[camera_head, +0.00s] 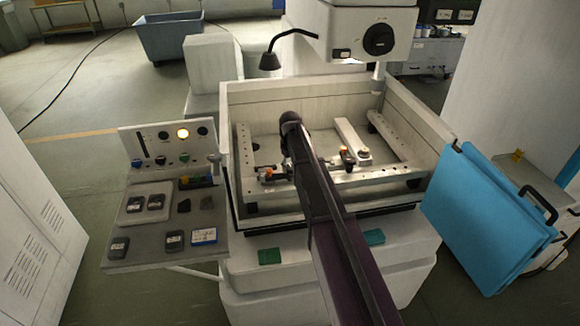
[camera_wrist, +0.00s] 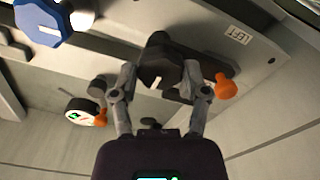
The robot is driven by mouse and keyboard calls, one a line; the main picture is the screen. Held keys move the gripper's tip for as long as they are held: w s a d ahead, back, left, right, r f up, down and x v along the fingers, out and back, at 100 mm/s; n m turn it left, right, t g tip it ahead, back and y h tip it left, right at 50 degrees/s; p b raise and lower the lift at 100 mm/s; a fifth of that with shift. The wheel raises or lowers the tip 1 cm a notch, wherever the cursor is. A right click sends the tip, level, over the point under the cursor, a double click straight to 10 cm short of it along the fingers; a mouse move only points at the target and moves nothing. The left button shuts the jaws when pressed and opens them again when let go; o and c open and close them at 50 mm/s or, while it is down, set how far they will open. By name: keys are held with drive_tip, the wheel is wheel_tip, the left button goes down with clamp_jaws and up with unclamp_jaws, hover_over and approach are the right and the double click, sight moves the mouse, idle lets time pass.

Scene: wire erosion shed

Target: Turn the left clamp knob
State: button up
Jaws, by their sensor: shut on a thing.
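The left clamp knob (camera_wrist: 157,50) is dark and lobed, and shows in the wrist view beside a plate marked "LEFT" (camera_wrist: 238,35). My gripper (camera_wrist: 159,72) has its two grey fingers on either side of this knob and is shut on it. A dark lever with an orange end (camera_wrist: 226,87) lies just right of the fingers. In the head view my own arm reaches into the machine tank and hides my fingers and the knob.
In the wrist view a blue knob (camera_wrist: 42,20) is at upper left and a round dial gauge (camera_wrist: 80,110) at left. In the head view, tank walls (camera_head: 425,125) surround the work area. A control panel (camera_head: 165,145) stands left, blue panels (camera_head: 485,215) right.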

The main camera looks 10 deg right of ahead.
drive_tip(key=shift+m, duration=1.8)
drive_tip(key=o, duration=1.1)
drive_tip(key=shift+o, duration=0.2)
drive_tip(key=shift+n, duration=0.5)
